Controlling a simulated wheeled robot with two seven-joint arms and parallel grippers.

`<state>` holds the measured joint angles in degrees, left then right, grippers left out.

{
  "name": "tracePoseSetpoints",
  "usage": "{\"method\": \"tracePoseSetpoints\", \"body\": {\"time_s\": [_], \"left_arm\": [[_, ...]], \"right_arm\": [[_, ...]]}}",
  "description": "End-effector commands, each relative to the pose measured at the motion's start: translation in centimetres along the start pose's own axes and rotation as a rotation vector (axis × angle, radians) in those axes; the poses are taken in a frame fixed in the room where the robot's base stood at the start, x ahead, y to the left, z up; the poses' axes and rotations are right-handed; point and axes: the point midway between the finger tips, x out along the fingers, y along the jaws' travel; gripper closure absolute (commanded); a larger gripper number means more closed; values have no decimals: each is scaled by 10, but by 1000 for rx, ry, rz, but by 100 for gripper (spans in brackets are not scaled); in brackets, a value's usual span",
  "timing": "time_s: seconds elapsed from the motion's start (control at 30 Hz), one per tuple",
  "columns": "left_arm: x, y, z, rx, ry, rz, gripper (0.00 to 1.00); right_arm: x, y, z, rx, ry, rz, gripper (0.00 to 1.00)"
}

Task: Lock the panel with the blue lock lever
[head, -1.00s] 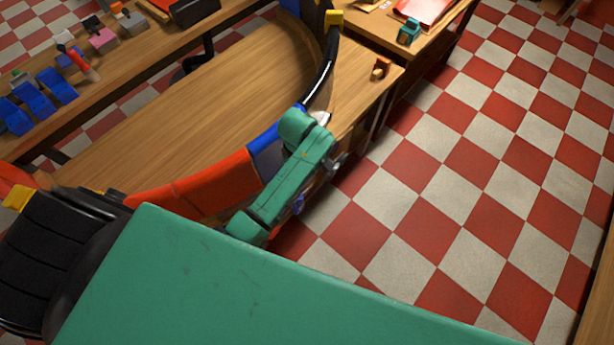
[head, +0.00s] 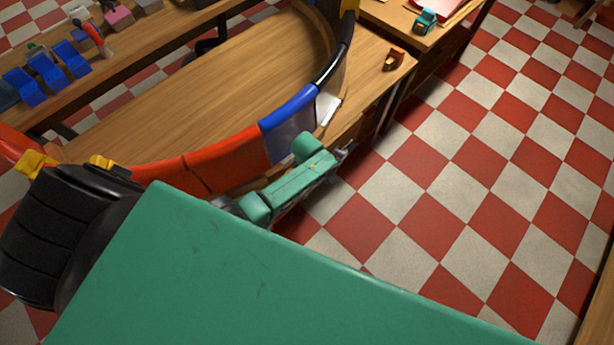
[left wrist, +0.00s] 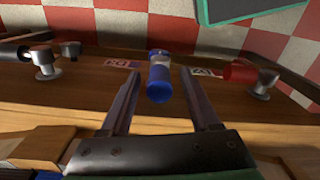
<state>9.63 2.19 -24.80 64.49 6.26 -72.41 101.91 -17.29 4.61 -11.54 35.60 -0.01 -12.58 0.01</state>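A blue lock lever (left wrist: 159,76) points toward the left wrist camera from a wooden surface. My left gripper (left wrist: 161,92) is open, with one finger on each side of the lever and a visible gap on both sides; I cannot tell how deep the lever sits between them. In the head view my green left arm (head: 292,187) reaches toward the outer side of the curved ring, beside its blue section (head: 290,108). The lever is not distinguishable there. I cannot identify the panel's edges. My right gripper is in neither view.
In the left wrist view, a red lever (left wrist: 238,70) lies to the right and a metal knob (left wrist: 46,64) to the left, with small labels between. In the head view, the ring's red section (head: 215,165) lies beside my arm. Checkered floor (head: 470,190) is clear at the right.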

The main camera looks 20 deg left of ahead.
Motion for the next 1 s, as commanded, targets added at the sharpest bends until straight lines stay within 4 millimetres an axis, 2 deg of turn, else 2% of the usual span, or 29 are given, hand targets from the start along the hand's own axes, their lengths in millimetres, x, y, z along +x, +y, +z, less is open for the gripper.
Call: {"method": "tracePoseSetpoints", "body": {"time_s": [0.03,0.13,0.17,1.0], "left_arm": [[0,0,0,0,0,0,59],[0,0,0,0,0,0,97],[0,0,0,0,0,0,100],[0,0,0,0,1,0,100]], "right_arm": [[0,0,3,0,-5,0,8],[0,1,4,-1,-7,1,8],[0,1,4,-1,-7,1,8],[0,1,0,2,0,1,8]]}}
